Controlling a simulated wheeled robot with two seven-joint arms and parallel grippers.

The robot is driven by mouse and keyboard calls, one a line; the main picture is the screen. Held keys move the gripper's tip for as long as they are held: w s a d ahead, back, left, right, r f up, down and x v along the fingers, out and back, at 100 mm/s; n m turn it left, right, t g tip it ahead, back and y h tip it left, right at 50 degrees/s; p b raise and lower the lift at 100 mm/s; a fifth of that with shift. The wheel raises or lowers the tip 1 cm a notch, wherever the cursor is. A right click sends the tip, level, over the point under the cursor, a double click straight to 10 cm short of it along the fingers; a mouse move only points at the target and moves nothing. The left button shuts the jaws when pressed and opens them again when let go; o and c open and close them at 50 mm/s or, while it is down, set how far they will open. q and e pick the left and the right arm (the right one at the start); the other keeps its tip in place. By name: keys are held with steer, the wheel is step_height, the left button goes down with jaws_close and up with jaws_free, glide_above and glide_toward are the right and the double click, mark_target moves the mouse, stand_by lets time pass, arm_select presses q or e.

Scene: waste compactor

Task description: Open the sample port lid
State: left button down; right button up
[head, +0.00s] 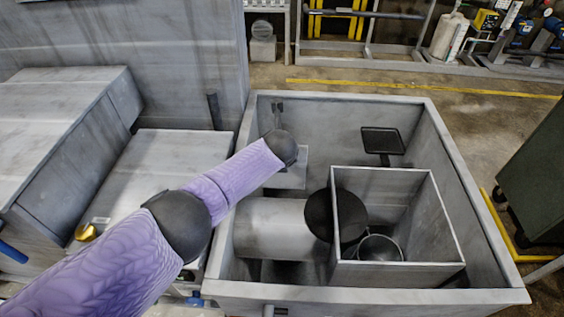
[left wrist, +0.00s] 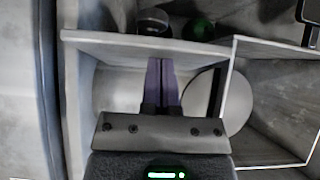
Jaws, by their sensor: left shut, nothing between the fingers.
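My left arm reaches from the lower left of the head view over the grey open-topped bin (head: 440,110). I cannot tell for sure which part is the sample port lid. Candidates are a dark square plate (head: 383,140) on a short post and a dark round disc (head: 319,214) at the end of a pale cylinder (head: 270,228). My right gripper is in neither view.
An inner open box (head: 440,225) holds a round metal cup (head: 379,248). The left wrist view shows a dark round part (left wrist: 152,22) and a green one (left wrist: 198,28) beyond a thin wall (left wrist: 100,40). A dark green container (head: 535,185) stands right of the bin.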

arm_select(q)
steer(key=shift+w+r, duration=0.15)
steer(key=shift+r, duration=0.1)
steer(key=p+v, duration=0.6)
steer(key=v, duration=0.3)
steer(key=shift+s, duration=0.45)
